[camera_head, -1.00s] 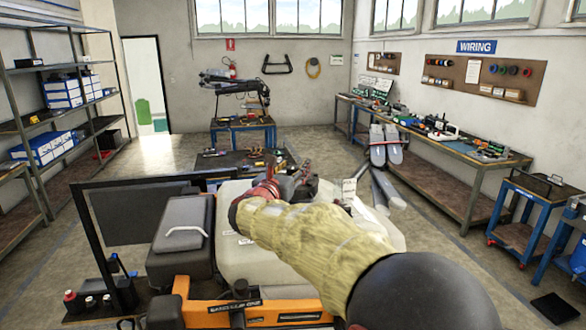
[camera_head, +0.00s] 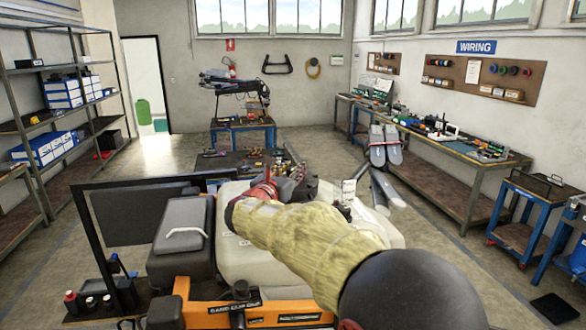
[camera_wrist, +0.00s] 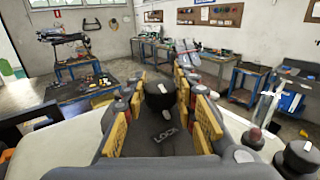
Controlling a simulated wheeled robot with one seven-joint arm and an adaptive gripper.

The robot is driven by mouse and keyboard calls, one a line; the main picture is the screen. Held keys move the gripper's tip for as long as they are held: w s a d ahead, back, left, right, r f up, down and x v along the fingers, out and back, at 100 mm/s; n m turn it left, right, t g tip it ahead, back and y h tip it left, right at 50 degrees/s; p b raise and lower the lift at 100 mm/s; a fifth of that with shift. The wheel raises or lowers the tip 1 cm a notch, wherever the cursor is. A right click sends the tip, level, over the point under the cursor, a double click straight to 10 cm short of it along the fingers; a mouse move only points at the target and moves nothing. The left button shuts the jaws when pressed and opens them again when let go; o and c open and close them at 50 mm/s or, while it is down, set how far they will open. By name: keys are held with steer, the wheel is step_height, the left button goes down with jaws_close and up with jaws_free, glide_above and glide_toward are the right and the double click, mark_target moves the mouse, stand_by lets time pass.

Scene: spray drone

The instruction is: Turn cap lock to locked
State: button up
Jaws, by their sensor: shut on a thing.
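The cap lock (camera_wrist: 160,95) is a round black knob with a pale mark on its side, standing on the white tank of the drone. In the wrist view my gripper (camera_wrist: 161,88) has its yellow-padded fingers on both sides of the knob, closed on it. The word LOCK shows on a dark surface just in front of the knob. In the head view my gripper (camera_head: 290,188) is over the top of the white tank (camera_head: 245,262), and my arm hides the knob.
Another black knob (camera_wrist: 297,158) with a pale mark sits at the lower right of the wrist view. A dark grey box (camera_head: 182,232) stands left of the tank. An orange frame (camera_head: 205,312) runs along the front. A workbench (camera_head: 455,160) lines the right wall.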

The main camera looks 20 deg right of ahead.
steer(key=shift+r+m+g+h+p, duration=0.1)
steer(key=shift+m+g+h+p, duration=0.5)
steer(key=shift+g, duration=0.2)
steer(key=o, duration=1.2)
steer(key=shift+c, duration=0.2)
steer(key=v, duration=1.2)
